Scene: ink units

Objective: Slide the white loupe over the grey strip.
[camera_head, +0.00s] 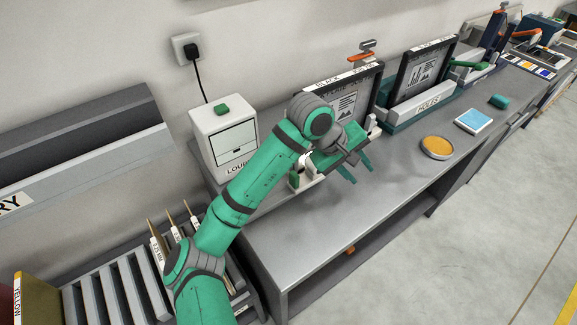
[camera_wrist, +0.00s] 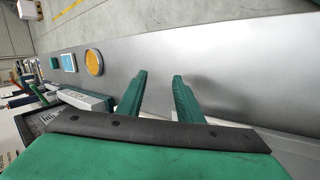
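A white box-shaped unit (camera_head: 218,125) with a green knob on top and a dark front slot stands at the back of the bench. The label on its front begins "LOUP", and my arm covers the rest. A small white piece with a green part (camera_head: 295,180) shows just left of my gripper, partly hidden; I cannot tell whether it is the loupe. I cannot make out a grey strip. My gripper (camera_head: 359,170) is above the bench, right of the white unit, with its fingers apart. The wrist view also shows the gripper (camera_wrist: 160,76) with nothing between its fingers.
A framed dark screen (camera_head: 347,105) stands behind my gripper. A "HOLES" stand (camera_head: 425,104) is to its right. An orange round dish (camera_head: 437,147), a blue pad (camera_head: 473,121) and a green cylinder (camera_head: 498,101) lie farther right. The front middle of the grey bench (camera_head: 330,225) is clear.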

